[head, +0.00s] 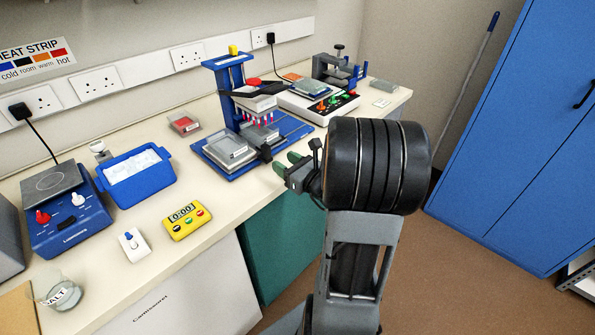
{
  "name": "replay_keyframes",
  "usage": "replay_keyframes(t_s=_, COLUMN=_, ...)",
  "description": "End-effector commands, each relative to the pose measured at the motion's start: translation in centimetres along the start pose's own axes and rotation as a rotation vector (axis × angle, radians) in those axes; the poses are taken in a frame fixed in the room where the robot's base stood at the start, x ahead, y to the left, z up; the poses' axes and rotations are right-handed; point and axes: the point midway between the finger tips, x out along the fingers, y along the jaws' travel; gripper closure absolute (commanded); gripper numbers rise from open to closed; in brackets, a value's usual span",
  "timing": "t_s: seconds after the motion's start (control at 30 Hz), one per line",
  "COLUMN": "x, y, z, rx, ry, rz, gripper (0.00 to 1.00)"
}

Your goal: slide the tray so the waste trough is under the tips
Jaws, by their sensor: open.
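A blue pipette stand (225,88) with a yellow top knob stands at the back of the bench. Its row of tips (258,119) hangs over a low tray on a blue base (232,175). The tray carries two grey troughs: a front-left one (228,150), clear of the tips, and a back-right one (260,136), below or close to them. Their labels are too small to read, so I cannot tell which is waste. A dark block (265,152) sits at the tray's near right side. My gripper (287,163), with green fingertips, is open, just right of that block, seemingly apart from it.
A white device with colored knobs (328,104) stands right of the stand. The bench is clear between timer and stand.

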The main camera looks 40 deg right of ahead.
Motion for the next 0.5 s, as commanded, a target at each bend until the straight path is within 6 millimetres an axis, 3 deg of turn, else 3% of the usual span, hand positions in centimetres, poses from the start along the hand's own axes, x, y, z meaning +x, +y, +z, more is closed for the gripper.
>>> replay_keyframes(t_s=0.2, x=-3.3, y=-0.1, z=-0.2, rx=-0.003, ry=-0.003, rz=-0.003, gripper=0.51)
replay_keyframes(t_s=0.5, x=-4.7, y=0.0, z=0.0, rx=0.0, ry=0.0, rz=0.0, gripper=0.51)
